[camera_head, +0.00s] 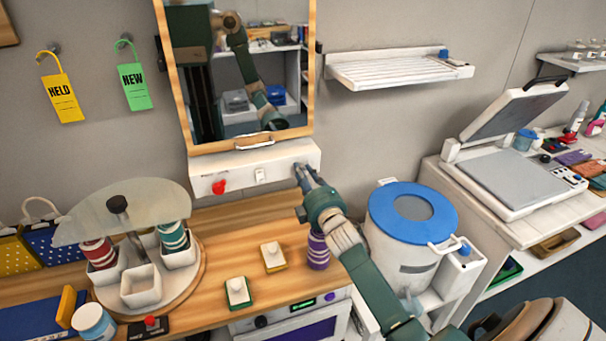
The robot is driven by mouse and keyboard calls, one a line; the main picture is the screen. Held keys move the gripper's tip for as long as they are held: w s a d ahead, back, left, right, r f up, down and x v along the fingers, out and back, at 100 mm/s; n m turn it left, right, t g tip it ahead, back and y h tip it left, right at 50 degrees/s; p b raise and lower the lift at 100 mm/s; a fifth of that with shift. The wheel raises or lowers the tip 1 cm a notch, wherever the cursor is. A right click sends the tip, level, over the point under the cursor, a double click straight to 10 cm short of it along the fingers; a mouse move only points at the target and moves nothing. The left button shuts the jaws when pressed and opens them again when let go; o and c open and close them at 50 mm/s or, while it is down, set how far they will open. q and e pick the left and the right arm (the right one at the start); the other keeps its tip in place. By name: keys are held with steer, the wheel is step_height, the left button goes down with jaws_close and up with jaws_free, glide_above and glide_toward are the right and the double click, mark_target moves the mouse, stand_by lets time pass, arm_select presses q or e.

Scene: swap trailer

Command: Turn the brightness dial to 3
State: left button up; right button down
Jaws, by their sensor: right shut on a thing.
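A white control panel (236,171) sits under the wood-framed mirror (240,75). It carries a red knob (219,187) at its left and a small white switch (261,176) in the middle. My right gripper (303,174) reaches up from the lower right to the panel's right end. Its fingers are shut on what appears to be the brightness dial, which they hide. I cannot read any scale or number there. My left gripper is not in view.
Below is a wooden counter (225,245) with a round carousel (183,283) of cups and two small switch-like blocks. A purple striped cup (318,251) and a blue-lidded white bin (413,215) stand near my right arm. A slatted shelf (398,70) hangs right of the mirror.

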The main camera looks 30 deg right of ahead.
steer(key=shift+d+m, duration=0.2)
steer(key=shift+m, duration=0.5)
steer(key=c, duration=1.8)
jaws_free()
steer(key=o, duration=0.3)
steer(key=shift+d, duration=0.1)
steer(key=shift+s+f, duration=0.1)
steer(key=v, duration=1.2)
